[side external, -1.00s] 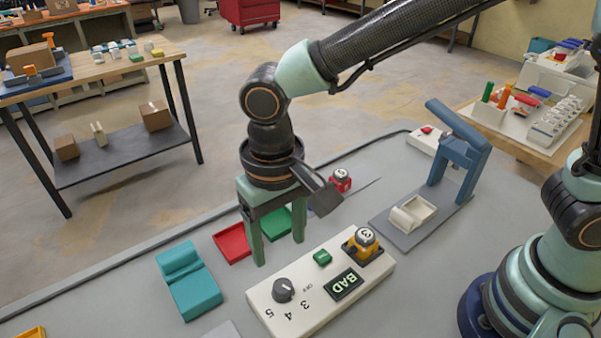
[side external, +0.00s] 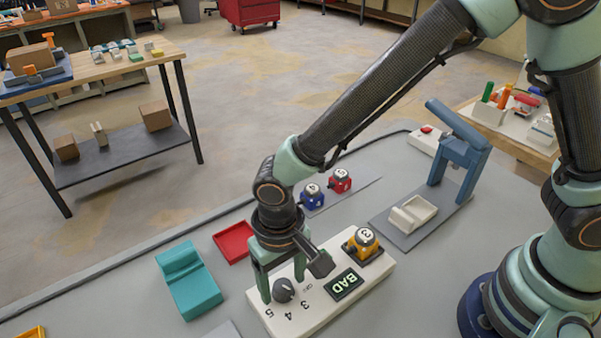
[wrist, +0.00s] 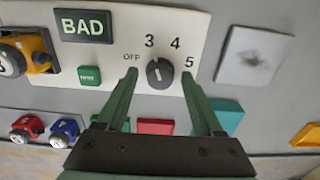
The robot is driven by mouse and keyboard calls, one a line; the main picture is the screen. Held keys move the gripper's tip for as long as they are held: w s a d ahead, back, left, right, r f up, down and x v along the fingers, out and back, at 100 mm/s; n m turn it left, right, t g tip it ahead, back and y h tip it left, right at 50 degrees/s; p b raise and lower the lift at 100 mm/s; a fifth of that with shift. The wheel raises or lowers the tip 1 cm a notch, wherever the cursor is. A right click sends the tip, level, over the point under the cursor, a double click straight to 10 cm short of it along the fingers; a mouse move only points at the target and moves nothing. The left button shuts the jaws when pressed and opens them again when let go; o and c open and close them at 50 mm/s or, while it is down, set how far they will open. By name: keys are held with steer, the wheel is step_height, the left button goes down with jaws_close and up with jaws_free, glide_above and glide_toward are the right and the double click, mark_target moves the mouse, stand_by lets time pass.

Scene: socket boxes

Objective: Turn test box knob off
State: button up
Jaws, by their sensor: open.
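The white test box (side external: 333,305) lies on the grey table with its display (side external: 343,284) reading BAD. Its dark round knob (wrist: 160,73) sits among the labels OFF, 3, 4 and 5; it also shows in the side view (side external: 284,291). A pale mark is on the knob's face, pointing roughly toward 3, but it is small. My gripper (wrist: 159,80) is open, with one finger on each side of the knob and a gap visible on both sides. Whether the fingertips are level with the knob is unclear. A yellow socket box (side external: 362,243) marked 3 sits in the test box's holder.
A green button (wrist: 89,75) lies left of the knob. A teal block (side external: 188,281) and a red tray (side external: 233,243) are close by. Blue (side external: 312,195) and red (side external: 340,181) socket boxes stand behind. A blue press-like stand (side external: 455,150) is to the right.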

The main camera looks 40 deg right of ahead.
jaws_close()
steer(key=shift+n, duration=0.3)
steer(key=n, duration=0.4)
steer(key=shift+n, duration=2.1)
jaws_free()
